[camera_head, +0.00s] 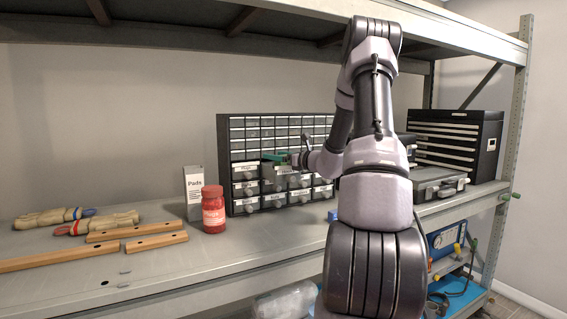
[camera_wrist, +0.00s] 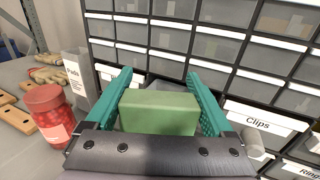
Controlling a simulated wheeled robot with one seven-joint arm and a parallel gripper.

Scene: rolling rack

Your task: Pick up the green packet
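The green packet (camera_wrist: 158,113) is a plain green block, seen in the wrist view between the two teal fingers of my gripper (camera_wrist: 160,82). The fingers stand wide apart, one along each side of the packet, and their tips reach past it. Whether they press on its sides or leave a thin gap cannot be told. In the head view my gripper (camera_head: 279,157) is small, in front of the drawer cabinet (camera_head: 273,122), and partly hidden by my arm. The packet is hard to tell from the fingers there.
A drawer labelled "Clips" (camera_wrist: 262,118) is just right of my gripper. A red jar (camera_head: 213,210) and a white "Pads" box (camera_head: 194,190) stand left of the cabinet. Gloves (camera_head: 100,222) and wooden bars (camera_head: 60,259) lie farther left. A black tool chest (camera_head: 455,140) stands right. The upper shelf (camera_head: 200,30) hangs overhead.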

